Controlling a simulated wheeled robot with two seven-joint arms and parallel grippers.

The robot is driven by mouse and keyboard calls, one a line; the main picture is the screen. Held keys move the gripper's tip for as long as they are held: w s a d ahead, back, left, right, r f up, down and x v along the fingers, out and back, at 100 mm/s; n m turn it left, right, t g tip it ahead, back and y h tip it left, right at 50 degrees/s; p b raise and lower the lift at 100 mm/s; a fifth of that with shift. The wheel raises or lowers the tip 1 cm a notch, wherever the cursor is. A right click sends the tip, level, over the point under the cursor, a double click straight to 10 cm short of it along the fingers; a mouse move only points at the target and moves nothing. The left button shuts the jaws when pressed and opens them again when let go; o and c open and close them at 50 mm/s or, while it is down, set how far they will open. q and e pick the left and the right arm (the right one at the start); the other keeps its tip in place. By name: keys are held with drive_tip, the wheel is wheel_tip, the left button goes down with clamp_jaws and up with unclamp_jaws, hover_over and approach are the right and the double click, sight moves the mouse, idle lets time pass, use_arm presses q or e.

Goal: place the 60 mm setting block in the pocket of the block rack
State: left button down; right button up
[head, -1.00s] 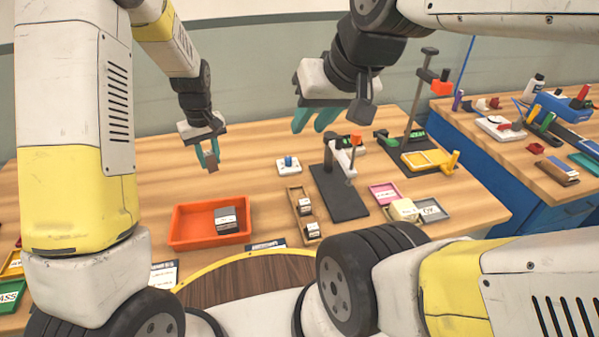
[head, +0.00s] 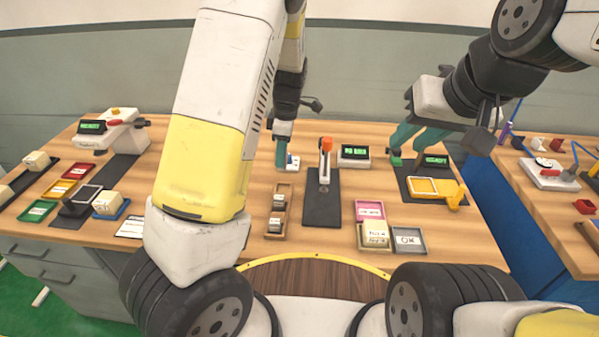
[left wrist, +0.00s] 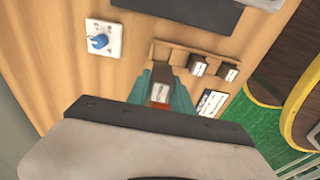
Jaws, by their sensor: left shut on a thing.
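The block rack (head: 267,229) is a narrow wooden tray left of the dark stand. Two labelled blocks sit in it, and its far end looks empty. In the left wrist view the rack (left wrist: 157,52) lies just beyond my fingers, with both blocks toward the right. My left gripper (head: 281,160) is above the table near the rack's far end. In the left wrist view it is shut on a labelled setting block (left wrist: 159,92); the size is too small to read. The head view hides this block. My right gripper (head: 408,160) is open and empty over the right side.
A white switch box with a blue knob (left wrist: 100,40) stands near the rack. A dark stand with an orange top (head: 325,145) is right of it. Pink (head: 369,208) and grey (head: 408,240) trays lie nearer right. My left arm hides part of the table.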

use_arm(q)
wheel_tip(320, 180, down, 10)
drive_tip(key=shift+r, duration=0.2)
idle(0.3)
drive_tip(key=c, duration=1.1)
unclamp_jaws()
drive_tip(key=shift+f, duration=0.15)
